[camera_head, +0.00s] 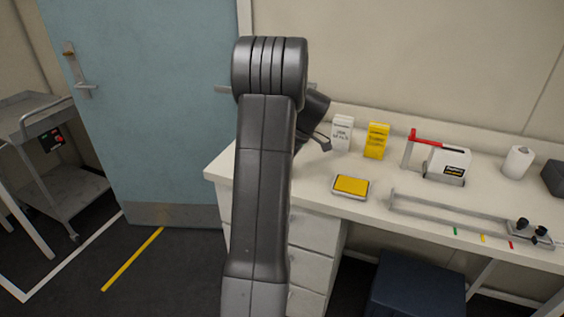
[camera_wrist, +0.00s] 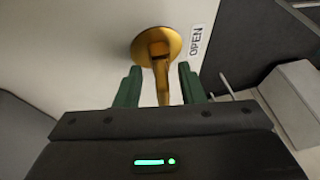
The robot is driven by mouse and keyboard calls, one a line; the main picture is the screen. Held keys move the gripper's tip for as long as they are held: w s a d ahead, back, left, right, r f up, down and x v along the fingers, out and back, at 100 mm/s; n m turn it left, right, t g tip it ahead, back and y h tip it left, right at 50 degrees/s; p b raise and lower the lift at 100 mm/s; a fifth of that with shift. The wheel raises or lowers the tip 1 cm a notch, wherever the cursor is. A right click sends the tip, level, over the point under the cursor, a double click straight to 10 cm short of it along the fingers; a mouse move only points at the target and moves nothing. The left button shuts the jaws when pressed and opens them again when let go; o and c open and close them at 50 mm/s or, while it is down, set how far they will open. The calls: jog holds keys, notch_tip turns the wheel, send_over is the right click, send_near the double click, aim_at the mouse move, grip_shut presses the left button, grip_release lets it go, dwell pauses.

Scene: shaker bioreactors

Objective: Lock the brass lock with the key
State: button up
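In the wrist view, a round brass lock (camera_wrist: 145,42) sits on a pale flat surface. A brass key-like piece (camera_wrist: 162,84) extends from it towards my gripper. My gripper (camera_wrist: 160,67) has its two green fingers apart, one on each side of this piece, with a visible gap on both sides. The piece's lower end is hidden behind my gripper's body. In the head view my arm hides most of my gripper, and I cannot make out this lock there.
In the head view, a blue door (camera_head: 150,110) with a lever handle (camera_head: 85,89) stands behind my arm. A white bench (camera_head: 384,206) at right holds boxes and a yellow-topped device (camera_head: 350,186). A metal cart (camera_head: 40,115) is at left. A dark blue box (camera_head: 415,285) sits under the bench.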

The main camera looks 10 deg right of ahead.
jog(key=shift+w, duration=0.2)
jog(key=shift+s+r, duration=0.15)
jog(key=shift+r, duration=0.25)
jog(key=v, duration=1.3)
jog(key=shift+d, duration=0.2)
jog(key=x, duration=1.3)
jog(key=shift+a+f, duration=0.2)
jog(key=shift+a, duration=0.15)
jog(key=shift+d+m+t, duration=0.15)
jog(key=shift+m+t, duration=0.15)
jog(key=shift+m, duration=0.2)
jog(key=shift+r+m+t, duration=0.15)
jog(key=shift+m+t, duration=0.25)
jog(key=shift+m, duration=0.9)
